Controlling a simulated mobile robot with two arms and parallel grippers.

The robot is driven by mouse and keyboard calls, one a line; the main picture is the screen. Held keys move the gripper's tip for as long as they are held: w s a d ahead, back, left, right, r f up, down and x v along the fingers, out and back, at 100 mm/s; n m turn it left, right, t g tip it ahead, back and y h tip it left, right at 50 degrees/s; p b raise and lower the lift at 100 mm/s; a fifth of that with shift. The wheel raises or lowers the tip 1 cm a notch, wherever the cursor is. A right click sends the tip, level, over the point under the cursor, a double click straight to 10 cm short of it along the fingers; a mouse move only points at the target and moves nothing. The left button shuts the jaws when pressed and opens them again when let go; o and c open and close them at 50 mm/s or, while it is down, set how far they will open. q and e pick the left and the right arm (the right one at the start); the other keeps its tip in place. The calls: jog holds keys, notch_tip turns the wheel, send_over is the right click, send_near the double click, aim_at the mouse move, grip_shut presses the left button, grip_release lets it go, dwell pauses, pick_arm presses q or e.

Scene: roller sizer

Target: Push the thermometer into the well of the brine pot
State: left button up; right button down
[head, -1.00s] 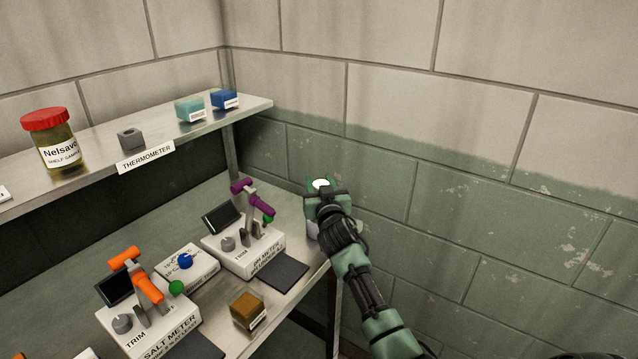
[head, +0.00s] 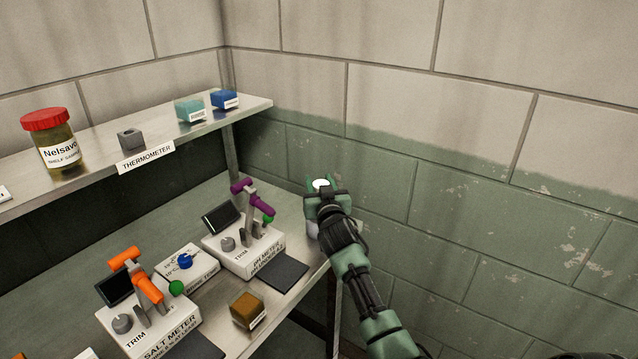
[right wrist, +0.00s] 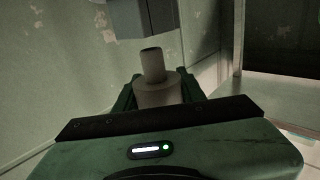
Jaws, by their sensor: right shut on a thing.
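My right gripper (head: 321,186) is at the far right end of the lower bench, beside the wall. It is shut on the thermometer, whose round white top (head: 320,184) shows between the green fingers in the head view. In the right wrist view, the thermometer (right wrist: 153,68) is a grey cylinder with a narrower, dark-ended part, between the fingers (right wrist: 155,92). A pale body (head: 312,229), perhaps the brine pot, shows partly below the gripper. The hand hides most of it and any well, so I cannot tell whether the thermometer is in it. My left gripper is not in view.
The upper shelf (head: 255,104) holds a grey block (head: 131,139) above a THERMOMETER label, a red-lidded jar (head: 58,145) and two small boxes. Below stand the pH meter (head: 245,250), the salt meter (head: 160,325) and a brown cube (head: 247,309). The wall is close on the right.

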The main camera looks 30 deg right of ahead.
jog(key=shift+f+b, duration=1.65)
jog(key=shift+f, duration=0.25)
jog(key=c, duration=0.8)
grip_release()
jog(key=shift+o, duration=0.2)
jog(key=v, duration=0.7)
jog(key=shift+s+b, duration=0.3)
jog(key=shift+s, duration=0.1)
jog(key=shift+a+f, duration=0.1)
jog(key=shift+a, duration=0.1)
